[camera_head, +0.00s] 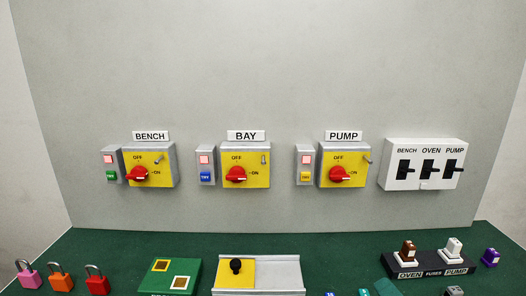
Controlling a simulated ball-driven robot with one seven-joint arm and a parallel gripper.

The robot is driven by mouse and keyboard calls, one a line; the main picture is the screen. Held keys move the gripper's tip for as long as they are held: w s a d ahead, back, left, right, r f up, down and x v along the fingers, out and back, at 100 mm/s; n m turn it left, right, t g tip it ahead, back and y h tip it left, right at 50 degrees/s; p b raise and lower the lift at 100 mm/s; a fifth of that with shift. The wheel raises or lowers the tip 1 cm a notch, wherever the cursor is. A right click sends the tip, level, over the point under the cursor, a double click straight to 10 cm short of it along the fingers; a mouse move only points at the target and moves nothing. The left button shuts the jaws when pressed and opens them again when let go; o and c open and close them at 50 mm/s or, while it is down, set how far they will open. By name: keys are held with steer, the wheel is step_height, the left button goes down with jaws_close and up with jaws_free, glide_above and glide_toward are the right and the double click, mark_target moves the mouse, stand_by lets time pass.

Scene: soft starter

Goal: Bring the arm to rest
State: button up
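My arm and my gripper are not in view, so I cannot see their pose or whether the gripper is open or shut. The head view shows a grey panel (260,70) standing behind a green work surface (110,246). On the panel are three yellow switch boxes with red rotary handles, labelled BENCH (163,158), BAY (260,160) and PUMP (355,175). The handles seem to point towards ON. No arm part is seen touching any of them.
A white box with black switches (392,150) hangs at right. Pink (27,278), orange (60,280) and red (97,283) padlocks stand at front left. A green board (160,282), a grey tray (285,262) and a black fuse holder (432,269) lie to their right.

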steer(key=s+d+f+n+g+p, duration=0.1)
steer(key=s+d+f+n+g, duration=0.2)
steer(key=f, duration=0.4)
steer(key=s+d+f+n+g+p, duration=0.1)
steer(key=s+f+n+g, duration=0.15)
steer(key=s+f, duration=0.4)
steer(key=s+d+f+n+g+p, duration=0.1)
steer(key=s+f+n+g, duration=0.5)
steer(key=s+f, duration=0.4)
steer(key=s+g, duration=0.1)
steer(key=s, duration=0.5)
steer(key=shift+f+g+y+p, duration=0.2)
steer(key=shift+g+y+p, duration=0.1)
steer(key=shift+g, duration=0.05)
